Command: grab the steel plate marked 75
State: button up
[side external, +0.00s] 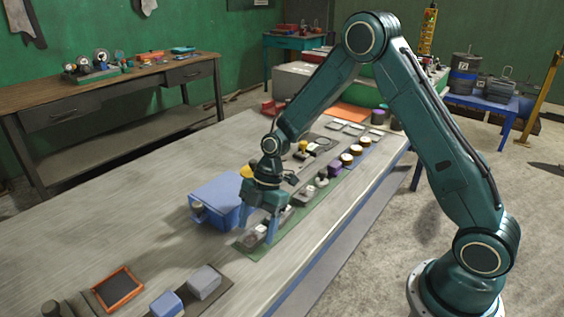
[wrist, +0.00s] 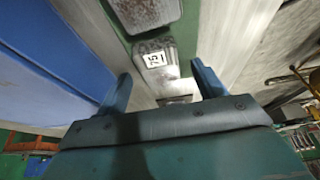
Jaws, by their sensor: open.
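A grey steel plate (wrist: 172,47) with a white label marked 75 lies just ahead of my gripper (wrist: 162,86) in the wrist view, roughly in line with the gap between the two fingers. My gripper is open, with one finger on each side of the gap and nothing held. In the side view my gripper (side external: 259,229) is low over the near end of a green strip (side external: 262,250) on the table. Its fingers partly cover the grey pieces there, and no number can be read in that view.
A blue box (side external: 217,200) stands close to the left of my gripper. Several small pieces line the strip toward the back. A red-rimmed tray (side external: 119,288) and a blue block (side external: 166,304) are at the front. The table (side external: 110,225) is clear at left.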

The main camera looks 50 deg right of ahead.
aim_at(257, 232)
jog(key=shift+a+f, duration=0.15)
jog(key=shift+f, duration=0.2)
jog(key=c, duration=1.5)
jog(key=shift+o, duration=0.2)
jog(key=shift+r, duration=0.25)
notch_tip(257, 232, up, 20)
jog(key=shift+f, duration=0.15)
